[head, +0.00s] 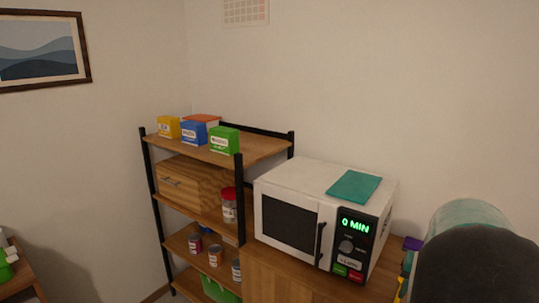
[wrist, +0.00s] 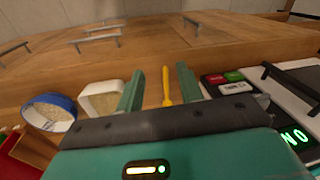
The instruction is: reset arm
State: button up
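My gripper (wrist: 160,86) shows in the wrist view with its two teal fingers apart. A thin yellow object (wrist: 166,88), perhaps a utensil, shows in the gap between them; it touches neither finger, and its depth is unclear. In the head view, a dark and teal part of my arm fills the lower right corner, and the fingers cannot be made out there.
The white microwave (head: 290,222) reads "0 MIN", with a teal cloth (head: 354,187) on top. Left of it stands a shelf (head: 262,147) with boxes and cans. The wrist view shows a blue-rimmed bowl (wrist: 50,111), a pale container (wrist: 101,98) and wooden fronts with handles (wrist: 97,39).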

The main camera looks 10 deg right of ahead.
jog(key=a+r+n+t, duration=0.1)
jog(key=a+r+n, duration=0.15)
jog(key=a, duration=0.65)
jog(key=a+r+n+t, duration=0.1)
jog(key=a+r, duration=0.3)
jog(key=a, duration=0.5)
jog(key=s+a+r+n+t, duration=0.2)
jog(key=s+a, duration=0.6)
jog(key=a, duration=0.4)
jog(key=shift+s+a+r+n+h, duration=0.2)
jog(key=shift+s+r+n+h, duration=0.25)
jog(key=shift+n, duration=0.7)
